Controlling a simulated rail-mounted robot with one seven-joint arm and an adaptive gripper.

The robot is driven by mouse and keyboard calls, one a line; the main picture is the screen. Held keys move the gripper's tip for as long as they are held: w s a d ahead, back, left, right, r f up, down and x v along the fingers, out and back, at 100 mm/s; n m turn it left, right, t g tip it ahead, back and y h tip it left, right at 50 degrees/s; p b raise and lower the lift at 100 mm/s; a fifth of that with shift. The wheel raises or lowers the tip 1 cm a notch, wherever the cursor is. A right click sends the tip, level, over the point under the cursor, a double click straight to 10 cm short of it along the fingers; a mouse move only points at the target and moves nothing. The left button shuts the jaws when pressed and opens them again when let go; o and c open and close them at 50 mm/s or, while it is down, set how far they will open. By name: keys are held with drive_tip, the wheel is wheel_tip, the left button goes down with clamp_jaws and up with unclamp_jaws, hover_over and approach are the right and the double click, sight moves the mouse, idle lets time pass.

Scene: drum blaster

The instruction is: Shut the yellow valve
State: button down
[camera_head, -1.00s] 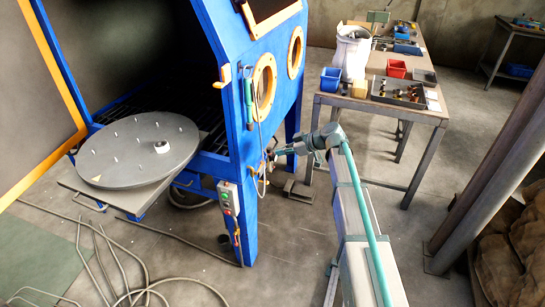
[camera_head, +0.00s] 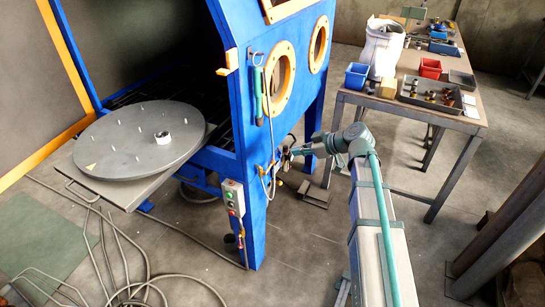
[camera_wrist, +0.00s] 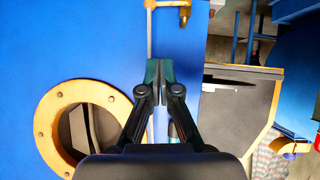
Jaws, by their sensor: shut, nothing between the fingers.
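A small yellow fitting (camera_head: 271,166), which looks like the valve, sits on the blue blaster cabinet's front corner post, beside a hose. It is too small to tell whether its handle is open or shut. My gripper (camera_head: 287,154) is just right of it in the head view, and a gap or contact cannot be told. In the wrist view my gripper (camera_wrist: 159,70) is shut and empty in front of the blue panel. A brass-yellow fitting (camera_wrist: 168,4) with a thin vertical pipe shows beyond the fingertips at the top edge, partly cut off.
The blue cabinet (camera_head: 225,125) has round yellow-rimmed ports (camera_head: 278,78) and a control box (camera_head: 233,198) on its post. A round grey turntable (camera_head: 135,145) stands out at left. A workbench (camera_head: 440,114) is behind my arm. Hoses (camera_head: 130,285) lie on the floor.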

drive_tip(key=d+f+p+x, duration=0.1)
drive_tip(key=f+x, duration=0.1)
drive_tip(key=x, duration=1)
drive_tip(key=shift+s+f, duration=0.3)
drive_tip(key=shift+f, duration=0.05)
drive_tip(key=shift+w+d+f+b, duration=0.15)
drive_tip(key=shift+f+b, duration=0.5)
drive_tip(key=shift+b, duration=0.6)
drive_tip(key=shift+w+r, duration=0.1)
drive_tip(key=shift+r, duration=0.05)
